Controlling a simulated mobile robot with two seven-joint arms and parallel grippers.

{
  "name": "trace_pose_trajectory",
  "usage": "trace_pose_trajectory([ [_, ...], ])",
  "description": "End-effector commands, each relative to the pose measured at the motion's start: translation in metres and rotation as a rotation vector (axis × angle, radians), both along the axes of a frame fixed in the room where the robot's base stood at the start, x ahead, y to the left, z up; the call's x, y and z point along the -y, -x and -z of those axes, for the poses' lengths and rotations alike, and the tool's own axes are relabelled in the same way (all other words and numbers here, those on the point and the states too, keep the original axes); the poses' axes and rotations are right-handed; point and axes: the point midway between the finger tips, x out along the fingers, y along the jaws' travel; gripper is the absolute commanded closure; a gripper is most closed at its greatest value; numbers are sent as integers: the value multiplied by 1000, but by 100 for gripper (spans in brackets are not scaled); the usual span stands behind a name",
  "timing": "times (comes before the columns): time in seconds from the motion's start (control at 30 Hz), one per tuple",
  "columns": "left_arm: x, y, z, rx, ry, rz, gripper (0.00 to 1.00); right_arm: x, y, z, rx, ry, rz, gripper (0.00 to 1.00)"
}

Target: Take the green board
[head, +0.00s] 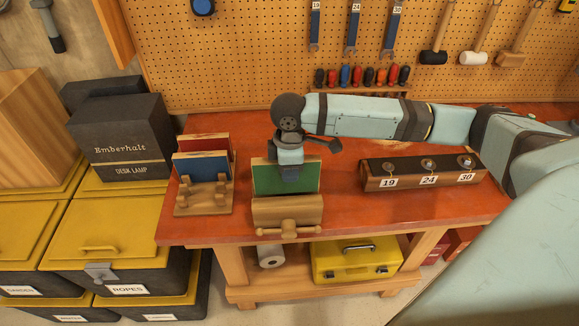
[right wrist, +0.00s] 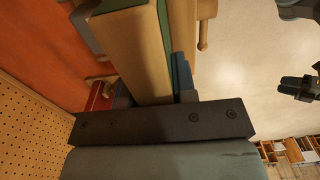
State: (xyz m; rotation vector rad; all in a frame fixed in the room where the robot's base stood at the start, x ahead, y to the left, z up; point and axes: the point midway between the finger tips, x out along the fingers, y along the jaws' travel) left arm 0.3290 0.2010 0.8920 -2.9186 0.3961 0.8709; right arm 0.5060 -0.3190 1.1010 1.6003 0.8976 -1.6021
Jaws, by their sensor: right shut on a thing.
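The green board (head: 268,179) stands upright at the wooden vise (head: 287,212) on the front edge of the orange-red bench. My right gripper (head: 290,175) reaches down on it from above and is shut on its upper edge. The right wrist view shows the board's tan wooden edge (right wrist: 133,50) between the fingers, with a thin green face beside it. The board's lower end is hidden behind the vise's front jaw, so I cannot tell how tightly the vise holds it. My left gripper does not show in the head view.
A wooden rack (head: 205,206) with a blue board (head: 201,166) and a red board (head: 217,145) stands to the left. A numbered wrench block (head: 423,172) stands to the right, below my right arm. A yellow toolbox (head: 355,260) sits on the lower shelf.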

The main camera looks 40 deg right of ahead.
Motion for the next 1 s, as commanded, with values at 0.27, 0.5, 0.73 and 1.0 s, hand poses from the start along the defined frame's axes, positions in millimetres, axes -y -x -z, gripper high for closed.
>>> trace_pose_trajectory([
  [0.27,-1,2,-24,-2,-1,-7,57,0,0,-23,1,0,1,100],
  [0.5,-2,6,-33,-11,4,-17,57,0,-1,-38,2,0,0,100],
  [0.73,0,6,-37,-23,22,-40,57,0,0,-51,2,-1,0,100],
  [1.0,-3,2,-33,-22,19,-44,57,0,0,-51,1,0,0,100],
])
